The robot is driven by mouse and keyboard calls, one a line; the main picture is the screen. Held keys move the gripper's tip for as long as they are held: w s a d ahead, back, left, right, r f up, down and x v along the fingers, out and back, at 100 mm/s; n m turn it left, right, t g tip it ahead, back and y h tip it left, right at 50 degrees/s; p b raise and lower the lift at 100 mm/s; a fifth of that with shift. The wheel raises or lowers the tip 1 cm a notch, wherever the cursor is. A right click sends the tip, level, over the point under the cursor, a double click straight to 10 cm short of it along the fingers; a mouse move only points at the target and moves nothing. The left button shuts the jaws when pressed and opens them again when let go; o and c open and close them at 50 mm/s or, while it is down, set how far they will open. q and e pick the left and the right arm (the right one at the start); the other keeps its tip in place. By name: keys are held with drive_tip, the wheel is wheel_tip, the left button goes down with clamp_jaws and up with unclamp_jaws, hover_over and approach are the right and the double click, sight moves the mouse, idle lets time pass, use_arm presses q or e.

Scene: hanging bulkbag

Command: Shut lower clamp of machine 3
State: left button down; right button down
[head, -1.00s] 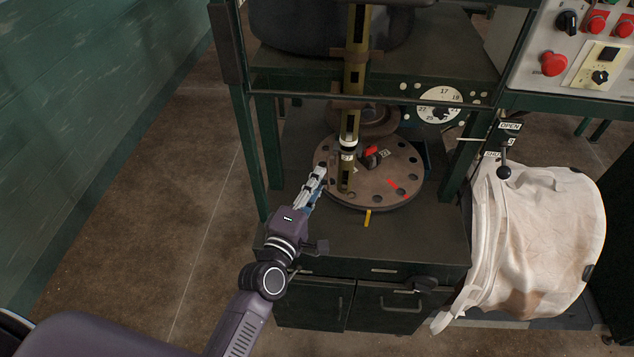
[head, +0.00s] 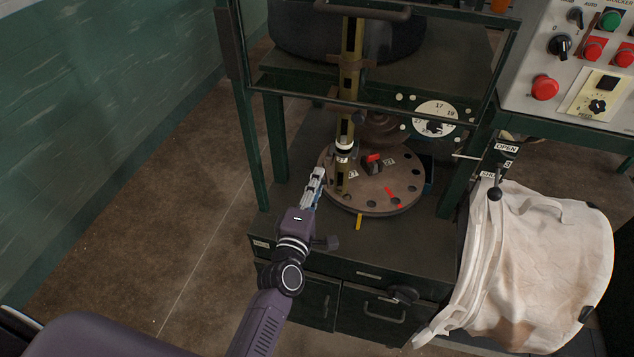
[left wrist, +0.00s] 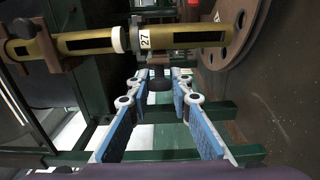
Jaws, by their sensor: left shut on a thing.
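A yellowish slotted upright (head: 351,70) with a ringed collar (head: 344,148) stands over a round brown plate with holes (head: 385,200). In the left wrist view the upright (left wrist: 85,43) lies across the top with a label 27. My left gripper (head: 319,172) is just left of the upright's foot, above the plate's left edge. Its blue-padded fingers (left wrist: 160,82) stand on either side of a small dark knob (left wrist: 158,84). I take it as shut on this knob, though contact is unclear. I cannot read which machine or clamp this is. My right gripper is not in view.
A lever with a black knob (head: 495,193) stands by an OPEN label at the right. A white bag (head: 540,260) hangs below it. A control panel (head: 570,70) is at the top right. Green frame posts (head: 277,130) flank the plate; open floor (head: 170,210) lies left.

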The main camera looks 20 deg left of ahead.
use_arm(q)
drive_tip(key=c, duration=1.8)
unclamp_jaws()
drive_tip(key=shift+d, duration=0.1)
drive_tip(key=shift+o, duration=0.4)
drive_tip(key=s, duration=1.2)
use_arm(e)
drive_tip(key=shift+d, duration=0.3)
